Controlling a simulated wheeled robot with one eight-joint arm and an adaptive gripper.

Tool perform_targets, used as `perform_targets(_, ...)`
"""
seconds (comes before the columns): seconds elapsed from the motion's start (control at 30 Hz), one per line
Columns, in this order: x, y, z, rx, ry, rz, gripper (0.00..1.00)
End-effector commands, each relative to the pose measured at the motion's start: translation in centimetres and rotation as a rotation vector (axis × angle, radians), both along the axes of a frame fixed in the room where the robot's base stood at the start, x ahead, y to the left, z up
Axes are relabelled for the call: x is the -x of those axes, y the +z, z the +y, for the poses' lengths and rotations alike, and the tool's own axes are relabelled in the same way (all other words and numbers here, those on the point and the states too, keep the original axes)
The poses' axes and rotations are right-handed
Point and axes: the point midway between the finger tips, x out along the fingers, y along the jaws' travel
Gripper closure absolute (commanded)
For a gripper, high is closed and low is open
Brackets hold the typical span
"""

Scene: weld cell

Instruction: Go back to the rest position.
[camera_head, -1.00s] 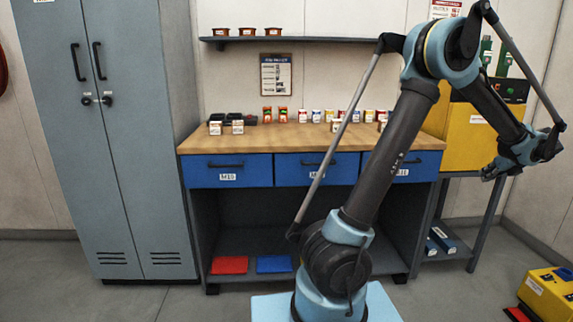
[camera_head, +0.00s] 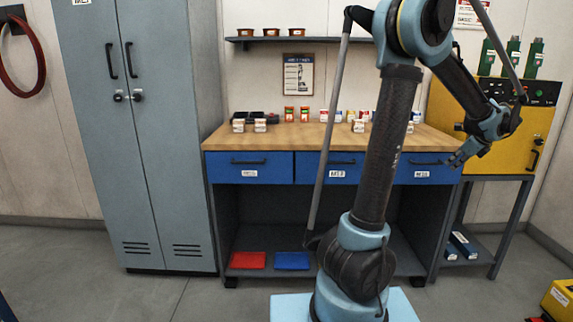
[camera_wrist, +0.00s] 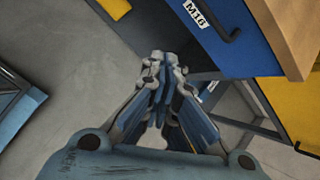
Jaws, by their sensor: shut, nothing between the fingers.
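My gripper (camera_head: 457,160) is at the right in the head view, at the end of my raised and bent arm. It hangs in front of the right end of the workbench (camera_head: 408,137), close to the yellow cabinet. In the wrist view my gripper (camera_wrist: 160,62) has its fingers together and holds nothing. Below its fingers the wrist view shows the grey floor and the bench's blue drawer front with an M16 label (camera_wrist: 197,12).
A tall grey locker (camera_head: 140,140) stands left of the bench. Small boxes and a dark tray are on the bench top. A yellow cabinet (camera_head: 500,150) on a stand is at the right. A yellow box (camera_head: 560,300) lies on the floor at the lower right. Open floor lies in front.

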Motion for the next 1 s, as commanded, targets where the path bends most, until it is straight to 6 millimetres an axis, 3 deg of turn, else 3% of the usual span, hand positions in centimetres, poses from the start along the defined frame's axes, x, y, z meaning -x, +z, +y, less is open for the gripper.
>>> perform_targets(0.03, -0.8, 0.3, 2.9, 0.03, 0.07, 0.012, 1.0)
perform_targets(0.2, -2.0, 0.8, 10.9, 0.143, 0.3, 0.048, 1.0)
perform_targets(0.47, -1.5, 0.6, 22.4, 0.311, 0.66, 0.085, 1.0)
perform_targets(0.7, 1.3, -0.6, 31.7, 0.464, 0.997, 0.103, 1.0)
perform_targets(1.0, 6.8, -3.3, 40.7, 0.654, 1.424, 0.106, 1.0)
